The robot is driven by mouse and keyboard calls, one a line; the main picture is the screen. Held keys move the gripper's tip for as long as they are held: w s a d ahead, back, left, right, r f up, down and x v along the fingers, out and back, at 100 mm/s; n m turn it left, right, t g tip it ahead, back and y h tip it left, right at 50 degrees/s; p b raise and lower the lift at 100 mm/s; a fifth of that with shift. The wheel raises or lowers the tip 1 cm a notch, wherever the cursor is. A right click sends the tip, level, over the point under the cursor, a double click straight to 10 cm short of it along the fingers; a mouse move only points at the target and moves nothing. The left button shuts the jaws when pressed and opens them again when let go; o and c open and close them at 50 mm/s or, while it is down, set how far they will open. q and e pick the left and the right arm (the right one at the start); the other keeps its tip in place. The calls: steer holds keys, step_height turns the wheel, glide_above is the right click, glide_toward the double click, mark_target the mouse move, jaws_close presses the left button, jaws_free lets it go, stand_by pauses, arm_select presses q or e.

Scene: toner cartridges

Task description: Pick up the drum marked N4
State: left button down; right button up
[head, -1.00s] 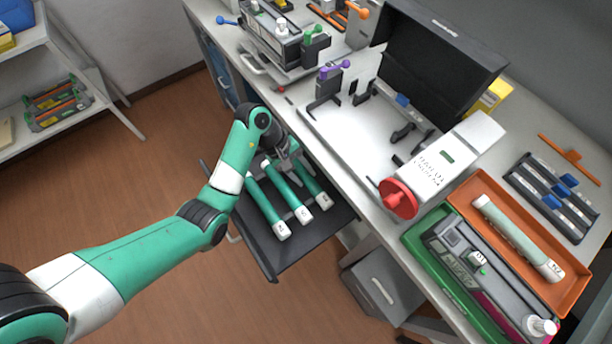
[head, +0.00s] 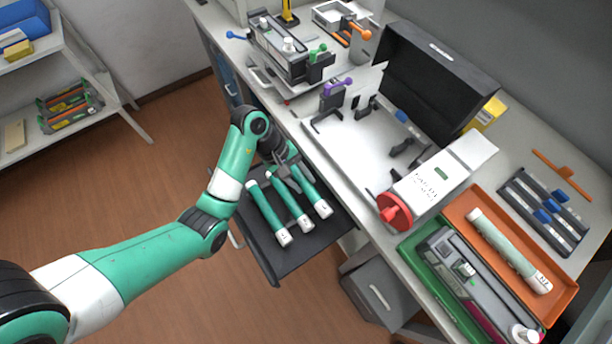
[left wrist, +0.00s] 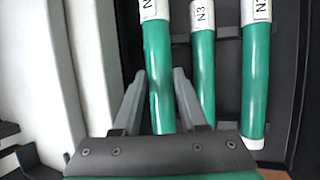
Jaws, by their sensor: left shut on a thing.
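Three green drums with white ends lie side by side in an open dark drawer. The right drum (head: 312,190), the middle drum (head: 288,203) and the left drum (head: 266,211) show in the head view. My left gripper (head: 287,172) reaches down at the far end of the right drum. In the left wrist view, my left gripper (left wrist: 160,74) has one finger on each side of that drum (left wrist: 159,62) and is shut on it. Its label is cut off at the top and unreadable. The middle drum (left wrist: 203,75) reads N3. The other drum (left wrist: 256,80) has a partly cut label starting with N.
The drawer (head: 282,262) is pulled out below the bench (head: 330,185). On the bench are a white box with a red knob (head: 394,211), a black open case (head: 435,75) and an orange tray (head: 563,296) holding a pale drum (head: 508,250). A shelf stands at the left.

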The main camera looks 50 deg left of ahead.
arm_select(q)
steer(key=s+d+r+p, duration=0.3)
steer(key=s+r+p, duration=0.4)
steer(key=s+p, duration=0.3)
steer(key=shift+s+r+p, duration=0.3)
steer(key=shift+s+p, duration=0.05)
steer(key=shift+s, duration=0.55)
arm_select(e)
step_height(320, 180, up, 13)
steer(key=shift+f, duration=0.2)
